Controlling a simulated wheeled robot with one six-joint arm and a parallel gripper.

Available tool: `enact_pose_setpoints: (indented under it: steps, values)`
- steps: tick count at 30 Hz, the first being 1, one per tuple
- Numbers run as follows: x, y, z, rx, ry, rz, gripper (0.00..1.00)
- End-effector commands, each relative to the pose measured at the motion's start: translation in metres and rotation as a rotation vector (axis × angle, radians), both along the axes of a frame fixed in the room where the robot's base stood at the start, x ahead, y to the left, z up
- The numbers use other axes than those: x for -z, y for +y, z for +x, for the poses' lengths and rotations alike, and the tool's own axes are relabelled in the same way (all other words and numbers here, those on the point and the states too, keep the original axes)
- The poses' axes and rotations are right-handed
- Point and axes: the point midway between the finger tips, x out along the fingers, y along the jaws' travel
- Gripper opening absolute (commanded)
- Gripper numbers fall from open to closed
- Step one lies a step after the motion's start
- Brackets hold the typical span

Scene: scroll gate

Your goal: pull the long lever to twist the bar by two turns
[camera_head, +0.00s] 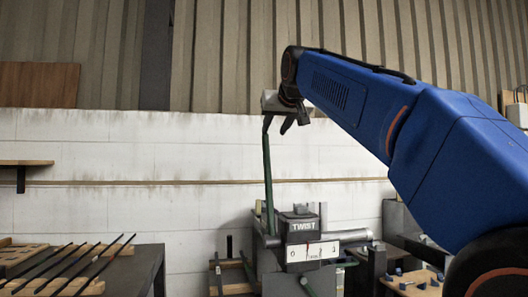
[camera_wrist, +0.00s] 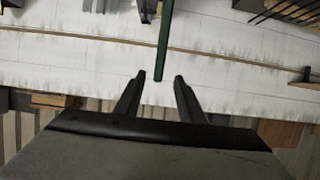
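The long green lever (camera_head: 267,165) stands nearly upright from the left side of the twisting machine, whose dark head (camera_head: 300,211) is marked TWIST. My gripper (camera_head: 283,124) is at the lever's upper end in the head view. In the wrist view my gripper (camera_wrist: 159,78) is open, and the end of the green lever (camera_wrist: 164,40) shows between the two fingertips, with a gap on each side. A white scale (camera_head: 327,248) with a red pointer sits below the TWIST label. I cannot clearly make out the bar in the machine.
A dark table (camera_head: 148,265) at the left carries several dark rods (camera_head: 75,265) on wooden supports. A small wooden shelf (camera_head: 25,163) is on the pale wall. A low bench with small blocks (camera_head: 415,283) is at the right. The wall space left of the lever is clear.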

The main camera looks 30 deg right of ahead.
Motion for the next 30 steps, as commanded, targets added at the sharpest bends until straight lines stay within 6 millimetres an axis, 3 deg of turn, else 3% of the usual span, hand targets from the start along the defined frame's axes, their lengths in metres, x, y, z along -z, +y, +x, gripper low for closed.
enact_pose_setpoints:
  steps: [21, 30]
  values:
    - [0.048, -0.031, 0.111, 0.001, 0.003, 0.000, 0.36]
    - [0.059, -0.039, 0.139, 0.000, 0.001, 0.000, 0.36]
